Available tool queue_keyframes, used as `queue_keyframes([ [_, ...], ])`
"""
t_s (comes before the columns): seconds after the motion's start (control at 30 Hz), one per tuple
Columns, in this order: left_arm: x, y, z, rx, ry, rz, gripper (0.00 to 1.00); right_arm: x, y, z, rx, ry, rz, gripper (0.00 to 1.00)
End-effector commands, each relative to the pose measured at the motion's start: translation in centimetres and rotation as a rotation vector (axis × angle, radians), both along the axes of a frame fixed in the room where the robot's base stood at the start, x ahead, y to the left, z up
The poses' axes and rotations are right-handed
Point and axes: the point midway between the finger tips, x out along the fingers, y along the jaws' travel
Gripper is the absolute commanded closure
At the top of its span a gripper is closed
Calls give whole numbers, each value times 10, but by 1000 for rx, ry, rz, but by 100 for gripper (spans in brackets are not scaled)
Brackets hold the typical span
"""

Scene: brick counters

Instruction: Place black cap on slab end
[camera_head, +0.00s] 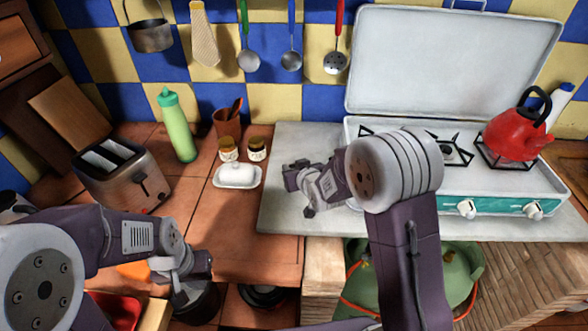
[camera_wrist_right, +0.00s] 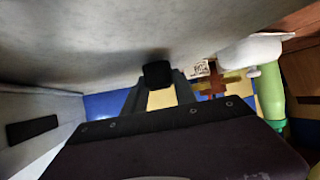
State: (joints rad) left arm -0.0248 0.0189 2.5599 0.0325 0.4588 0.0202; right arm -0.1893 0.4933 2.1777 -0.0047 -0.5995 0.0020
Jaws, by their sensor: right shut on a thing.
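My right gripper (camera_head: 296,178) is low over the left end of the pale grey slab (camera_head: 285,217). In the right wrist view, its two fingers (camera_wrist_right: 158,88) are shut on a small black cap (camera_wrist_right: 157,74). The cap is close to the grey slab surface (camera_wrist_right: 70,45); I cannot tell whether it touches. In the head view I cannot make out the cap apart from the dark fingers. My left gripper (camera_head: 200,265) is at the lower left, over the counter's front edge; its jaws are too unclear to read.
A white butter dish (camera_head: 238,175) and two small jars (camera_head: 257,150) stand left of the slab. A green bottle (camera_head: 178,128) and toaster (camera_head: 122,178) are further left. The stove (camera_head: 460,185) with a red kettle (camera_head: 515,133) stands on the slab's right part.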

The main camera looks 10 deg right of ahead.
Motion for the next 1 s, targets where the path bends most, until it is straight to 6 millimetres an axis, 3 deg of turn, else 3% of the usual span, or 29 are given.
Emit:
queue_keyframes([
  [0.3, 0, 0, -5, 0, 0, 0, 100, 0, 0, -4, 0, -1, 0, 100],
  [0.33, 0, 0, -4, 0, 0, 0, 100, 0, 0, -4, 0, -1, 0, 64],
  [0.4, 0, 0, -3, 0, 0, 0, 100, 0, 0, -3, 0, 0, 0, 45],
  [0.8, 0, 0, 3, 0, 0, 0, 100, -1, 0, 4, 0, -1, 0, 45],
  [1.0, 0, 0, 3, 0, 0, 0, 100, -34, -7, 22, 0, -2, 0, 45],
])
